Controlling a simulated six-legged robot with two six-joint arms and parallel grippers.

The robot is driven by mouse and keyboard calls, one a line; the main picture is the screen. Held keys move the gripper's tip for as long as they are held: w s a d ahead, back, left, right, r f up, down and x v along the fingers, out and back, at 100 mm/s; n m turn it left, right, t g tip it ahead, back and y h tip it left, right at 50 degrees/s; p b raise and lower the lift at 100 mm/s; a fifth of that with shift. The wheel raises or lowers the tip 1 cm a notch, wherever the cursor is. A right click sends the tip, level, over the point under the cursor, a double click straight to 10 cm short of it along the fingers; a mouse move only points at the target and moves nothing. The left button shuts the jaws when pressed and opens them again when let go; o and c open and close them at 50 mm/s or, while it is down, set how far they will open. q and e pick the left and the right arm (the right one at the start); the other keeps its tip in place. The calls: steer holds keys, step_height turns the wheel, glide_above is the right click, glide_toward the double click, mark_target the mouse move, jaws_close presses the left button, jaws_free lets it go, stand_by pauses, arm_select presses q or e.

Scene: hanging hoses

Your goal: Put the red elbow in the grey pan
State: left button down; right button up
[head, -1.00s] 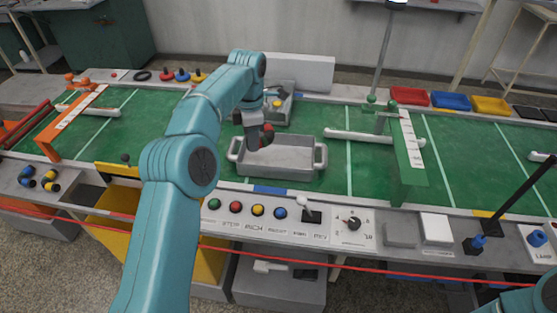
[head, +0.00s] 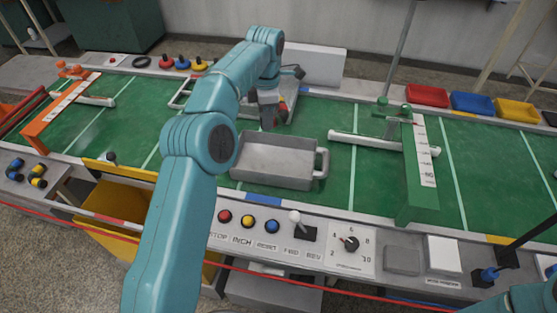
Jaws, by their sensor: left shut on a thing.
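The grey pan (head: 276,180) sits on the green bench top in the middle of the head view. It is a rectangular tray, and its left end is partly hidden by my left arm. My left gripper (head: 269,119) points down at the pan's back rim in the picture, shut on a small dark-red piece (head: 275,122), which looks like the red elbow. The gripper hides much of this piece, and its height over the bench is hard to tell. My right gripper is out of view; only part of that arm shows at bottom right.
A green upright gate (head: 421,170) and a white bar (head: 362,141) stand right of the pan. A control panel (head: 290,230) runs along the front. Red, blue and yellow trays line the back right.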

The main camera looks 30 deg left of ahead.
arm_select(q)
steer(key=shift+s+a+f, duration=0.1)
steer(key=shift+f, duration=0.1)
steer(key=f, duration=1.8)
steer(key=shift+s+d+f, duration=0.2)
steer(key=shift+s+f, duration=0.1)
steer(key=shift+f, duration=0.1)
steer(key=shift+w+f, duration=0.1)
steer(key=shift+f, duration=0.2)
steer(key=c, duration=1.1)
jaws_free()
steer(key=shift+c, duration=0.2)
steer(key=o, duration=0.3)
